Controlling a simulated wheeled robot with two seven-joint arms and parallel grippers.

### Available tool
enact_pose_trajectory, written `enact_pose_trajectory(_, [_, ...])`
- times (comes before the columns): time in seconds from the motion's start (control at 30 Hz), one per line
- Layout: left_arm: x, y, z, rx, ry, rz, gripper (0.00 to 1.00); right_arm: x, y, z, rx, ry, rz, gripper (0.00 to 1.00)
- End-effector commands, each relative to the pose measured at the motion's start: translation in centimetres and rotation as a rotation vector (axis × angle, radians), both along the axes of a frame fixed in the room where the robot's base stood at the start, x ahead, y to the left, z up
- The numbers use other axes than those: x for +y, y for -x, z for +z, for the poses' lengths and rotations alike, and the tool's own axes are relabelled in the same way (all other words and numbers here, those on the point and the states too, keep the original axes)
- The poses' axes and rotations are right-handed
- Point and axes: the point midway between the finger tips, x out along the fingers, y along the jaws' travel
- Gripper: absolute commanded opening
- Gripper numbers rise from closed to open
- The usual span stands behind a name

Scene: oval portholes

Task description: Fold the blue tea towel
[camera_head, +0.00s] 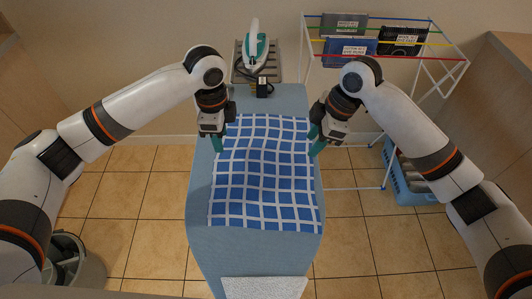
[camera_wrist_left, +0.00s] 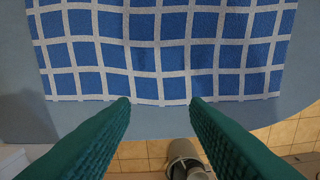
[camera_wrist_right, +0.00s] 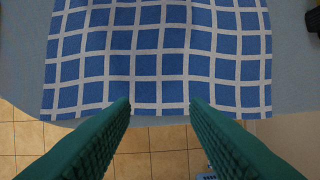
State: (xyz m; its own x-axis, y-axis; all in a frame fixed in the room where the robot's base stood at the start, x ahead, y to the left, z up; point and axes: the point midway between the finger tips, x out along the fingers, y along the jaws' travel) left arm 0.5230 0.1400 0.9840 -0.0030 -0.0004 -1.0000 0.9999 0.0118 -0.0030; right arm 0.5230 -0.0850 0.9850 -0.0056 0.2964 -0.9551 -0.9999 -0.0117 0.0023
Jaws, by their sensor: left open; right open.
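The blue tea towel (camera_head: 265,180) with a white grid lies spread out and slightly rippled on the ironing board. My left gripper (camera_head: 217,143) is open at the towel's left edge, near its far left corner. In the left wrist view the towel's edge (camera_wrist_left: 160,60) runs just beyond the open green fingertips (camera_wrist_left: 160,101). My right gripper (camera_head: 314,146) is open at the right edge, near the far right corner. In the right wrist view the towel's edge (camera_wrist_right: 165,60) lies at the open fingertips (camera_wrist_right: 160,101). Neither gripper holds cloth.
The grey-blue ironing board (camera_head: 255,248) has bare cover at its near end, with a pale grey patch (camera_head: 264,288). An iron (camera_head: 256,45) stands on a rest at the far end.

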Motion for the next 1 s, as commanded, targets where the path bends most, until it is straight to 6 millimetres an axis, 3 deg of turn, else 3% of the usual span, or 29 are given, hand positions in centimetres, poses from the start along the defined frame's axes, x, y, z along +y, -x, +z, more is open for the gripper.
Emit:
enact_pose_trajectory(0.43, [0.1,0.0,-6.3,0.002,-0.001,0.002,0.42,0.0,0.1,-6.4,0.003,0.001,0.0,0.42])
enact_pose_trajectory(1.0, [0.1,0.0,-7.5,0.001,0.0,0.001,0.41,0.0,0.1,-7.5,0.002,0.001,0.002,0.41])
